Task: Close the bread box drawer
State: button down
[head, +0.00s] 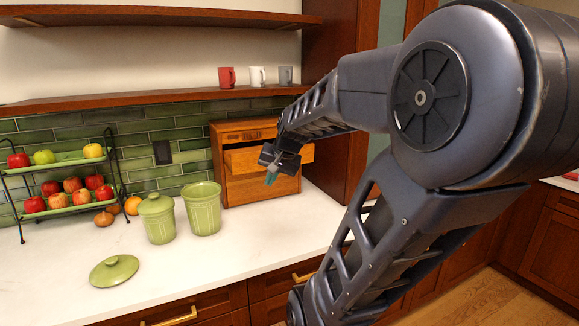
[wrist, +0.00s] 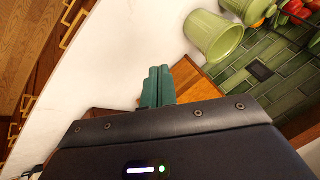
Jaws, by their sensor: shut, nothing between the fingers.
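The wooden bread box (head: 228,137) stands on the white counter against the green tiled wall in the head view. Its upper drawer (head: 243,161) sticks out toward the front, so it is open. My gripper (head: 271,178) is in front of the bread box, over the drawer's right part, and hides some of it. I cannot tell whether it touches the drawer. In the wrist view the green fingers (wrist: 158,86) are together with nothing between them. An orange-brown wooden part of the box (wrist: 192,80) shows just behind them, mostly hidden by my gripper body.
Two green canisters, one lidded (head: 158,220) and one open (head: 203,208), stand left of the box. A loose green lid (head: 114,270) lies on the counter. A tiered fruit rack (head: 66,185) is at far left. Mugs (head: 257,77) sit on the shelf above.

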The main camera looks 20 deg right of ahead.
jog(key=w+d+f+m+t+h, duration=0.1)
jog(key=w+d+m+t, duration=0.1)
jog(key=w+d+m, duration=0.6)
jog(key=w+d+m+t+h, duration=0.15)
jog(key=w+d+m, duration=0.35)
jog(key=d, duration=0.6)
jog(key=w+f, duration=0.6)
jog(key=w, duration=0.6)
jog(key=shift+w+f+n, duration=0.2)
jog(key=shift+f+n, duration=0.1)
jog(key=shift+f, duration=0.05)
jog(key=shift+a+y, duration=0.1)
jog(key=shift+y, duration=0.15)
jog(key=w, duration=1.2)
jog(key=shift+s, duration=0.1)
